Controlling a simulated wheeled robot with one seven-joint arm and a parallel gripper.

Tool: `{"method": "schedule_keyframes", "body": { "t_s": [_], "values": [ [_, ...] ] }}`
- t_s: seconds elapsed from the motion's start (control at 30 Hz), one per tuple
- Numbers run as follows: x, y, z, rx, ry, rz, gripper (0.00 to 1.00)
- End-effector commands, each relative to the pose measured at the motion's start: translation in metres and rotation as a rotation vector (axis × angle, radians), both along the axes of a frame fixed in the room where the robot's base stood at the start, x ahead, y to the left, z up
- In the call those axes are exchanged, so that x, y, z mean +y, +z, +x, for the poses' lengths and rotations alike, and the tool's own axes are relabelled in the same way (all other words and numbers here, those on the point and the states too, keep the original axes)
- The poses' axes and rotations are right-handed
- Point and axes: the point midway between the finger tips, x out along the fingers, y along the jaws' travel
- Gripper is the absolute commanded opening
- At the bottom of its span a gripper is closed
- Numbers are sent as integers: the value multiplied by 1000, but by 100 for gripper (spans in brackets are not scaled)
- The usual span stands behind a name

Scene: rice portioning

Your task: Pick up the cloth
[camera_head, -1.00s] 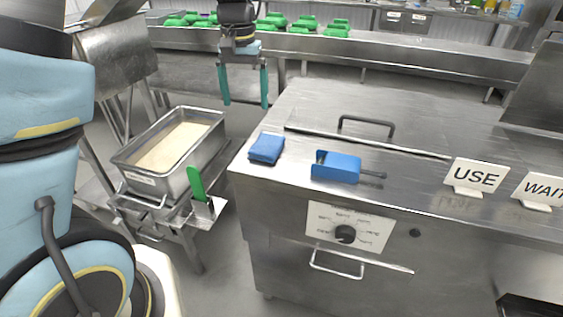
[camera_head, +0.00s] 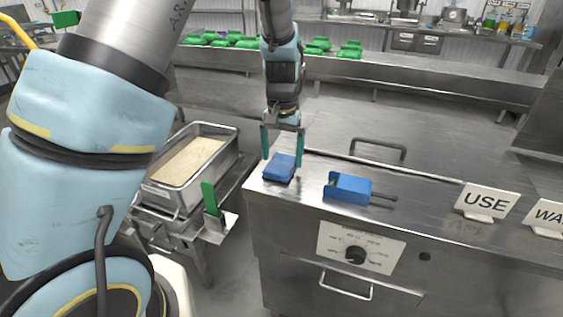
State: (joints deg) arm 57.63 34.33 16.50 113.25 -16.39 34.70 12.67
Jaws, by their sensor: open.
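The cloth (camera_head: 280,168) is a folded blue pad lying flat near the left front corner of the steel counter (camera_head: 440,165). My gripper (camera_head: 282,160) points down over the cloth with its two teal fingers apart. One finger is at the cloth's left side and the other at its right side. The gripper is open. I cannot tell whether the fingers touch the cloth or the counter.
A blue scoop (camera_head: 349,188) with a dark handle lies just right of the cloth. Signs reading USE (camera_head: 486,202) and WAIT stand farther right. A steel pan of rice (camera_head: 227,163) and a green-handled tool (camera_head: 210,198) are at the left. A raised lid handle (camera_head: 378,147) is behind.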

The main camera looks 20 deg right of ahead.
Motion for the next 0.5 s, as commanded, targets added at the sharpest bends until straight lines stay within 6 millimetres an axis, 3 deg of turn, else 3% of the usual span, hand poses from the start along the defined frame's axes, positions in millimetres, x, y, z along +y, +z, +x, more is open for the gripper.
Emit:
{"method": "schedule_keyframes", "body": {
  "t_s": [0.13, 0.37, 0.5],
  "values": [
    [1, -12, 0, 1, 1, 1, 100],
    [0, -13, 0, -1, 1, -1, 100],
    [0, -13, 0, -1, 0, -1, 84]
  ]
}}
